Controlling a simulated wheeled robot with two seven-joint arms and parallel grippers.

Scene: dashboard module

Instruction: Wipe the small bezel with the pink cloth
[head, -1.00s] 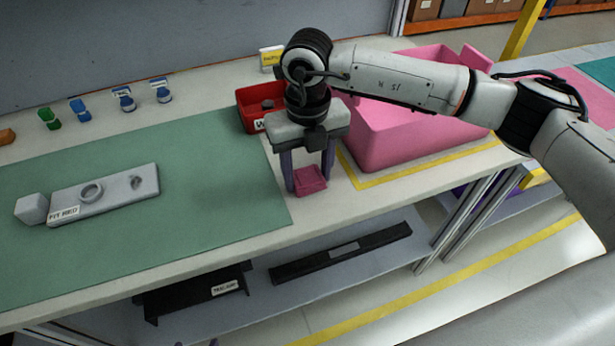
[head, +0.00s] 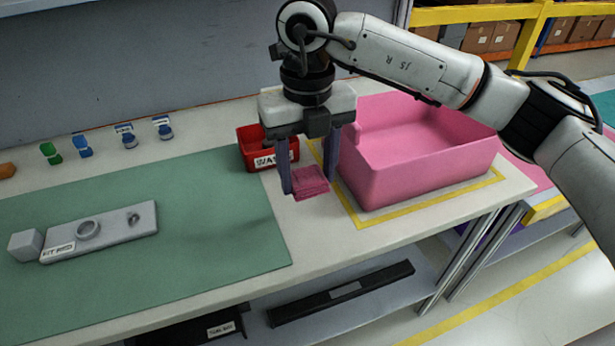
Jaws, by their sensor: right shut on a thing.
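The pink cloth (head: 311,184), a small folded square, is held between the fingertips of my right gripper (head: 308,173). It appears raised a little above the white table, in front of the red bin. A light grey kit board (head: 110,234) lies on the green mat to the left, well apart from the gripper. It carries a larger ring (head: 88,229) and, to its right, a small bezel-like part (head: 134,218), too small to make out clearly. My left gripper is not in view.
A large pink tote (head: 425,180) stands right of the gripper inside yellow tape. A red labelled bin (head: 255,158) is just behind the gripper. A grey cube (head: 25,245) sits at the board's left end. The green mat (head: 215,210) is clear between board and gripper.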

